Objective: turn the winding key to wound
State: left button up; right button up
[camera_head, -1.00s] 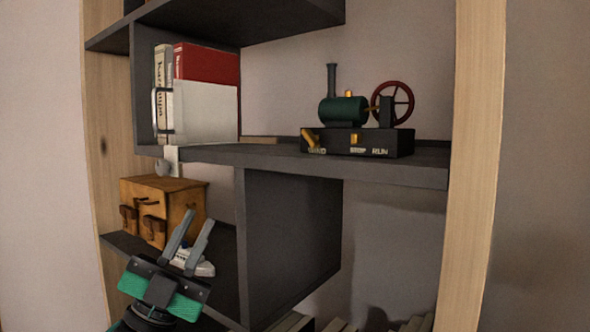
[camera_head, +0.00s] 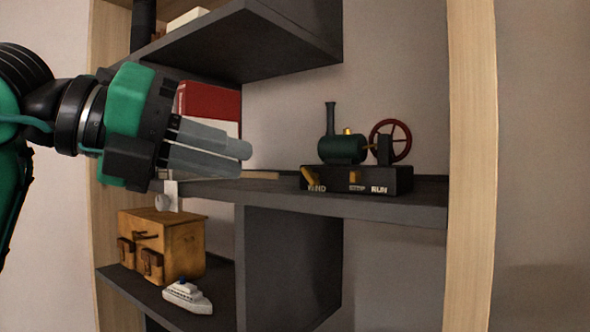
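A toy steam engine with a green boiler (camera_head: 342,149), a chimney and a red flywheel (camera_head: 390,141) stands on a black base (camera_head: 385,180) on the middle shelf. A yellow key-like piece (camera_head: 308,177), which looks like the winding key, sits tilted at the base's left front by the letters "WIND". A smaller yellow piece (camera_head: 355,177) is at the front middle; "RUN" is lettered at the right. My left gripper (camera_head: 243,158) is left of the engine, fingers pointing right, apart from the key. Its fingers overlap in this view, so their gap is unclear. My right gripper is out of view.
The middle shelf (camera_head: 420,208) has free room in front of and left of the base. An upper shelf (camera_head: 240,45) overhangs at the left. Red and white books (camera_head: 212,100) stand behind my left gripper. A wooden box (camera_head: 185,248) and toy ship (camera_head: 187,297) are below.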

aim_at(305, 174)
pick_arm(q)
jog(key=w+d+p, duration=0.1)
jog(key=w+d, duration=0.1)
jog(key=w+d+f+n+t+y+p, duration=0.1)
jog(key=w+d+p, duration=0.1)
jog(key=w, duration=0.1)
jog(key=w+d+t+p, duration=0.1)
jog(key=w+d+p, duration=0.1)
jog(key=shift+w+d+f+n+y, duration=0.15)
jog(key=shift+w+d+n+y, duration=0.15)
jog(key=shift+w+d+y, duration=0.1)
jog(key=shift+w+d+f+p, duration=0.25)
jog(key=shift+d+f+p, duration=0.05)
jog(key=shift+d, duration=0.1)
grip_shut()
